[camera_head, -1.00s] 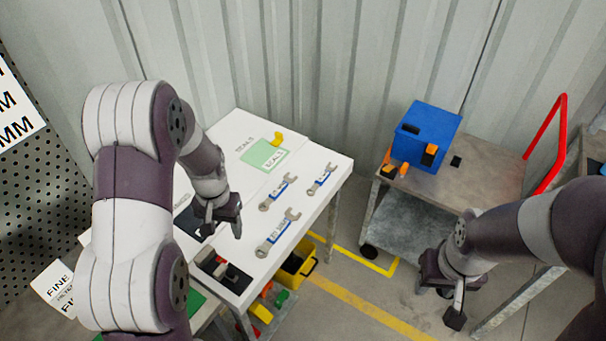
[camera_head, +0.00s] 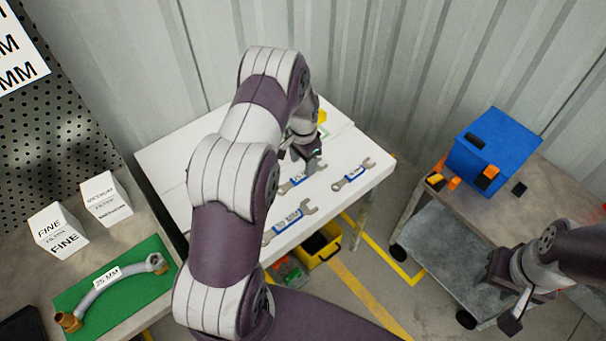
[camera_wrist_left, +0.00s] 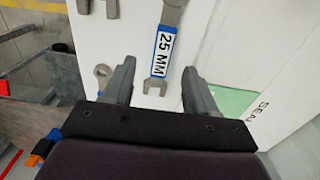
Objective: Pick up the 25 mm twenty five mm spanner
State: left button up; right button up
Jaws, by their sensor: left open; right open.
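My left gripper is open and empty. My right gripper (camera_head: 508,305) is open and empty at the lower right, near the cart.
A smaller spanner (camera_head: 352,175) lies to the right, and a larger one (camera_head: 290,222) nearer the front. A blue box (camera_head: 495,150) stands on the cart at right. A yellow bin (camera_head: 320,245) is below the table. At left are white filter boxes (camera_head: 58,230) and a green mat (camera_head: 135,290) with a hose.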

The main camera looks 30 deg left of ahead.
aim_at(300, 175)
pick_arm(q)
jog(key=f, duration=0.3)
jog(key=f+p, duration=0.1)
jog(key=f, duration=0.1)
jog(key=shift+s+a, duration=0.3)
jog(key=shift+w+f, duration=0.15)
jog(key=shift+f, duration=0.1)
jog(key=shift+r, duration=0.1)
grip_shut()
jog(key=shift+r, duration=0.1)
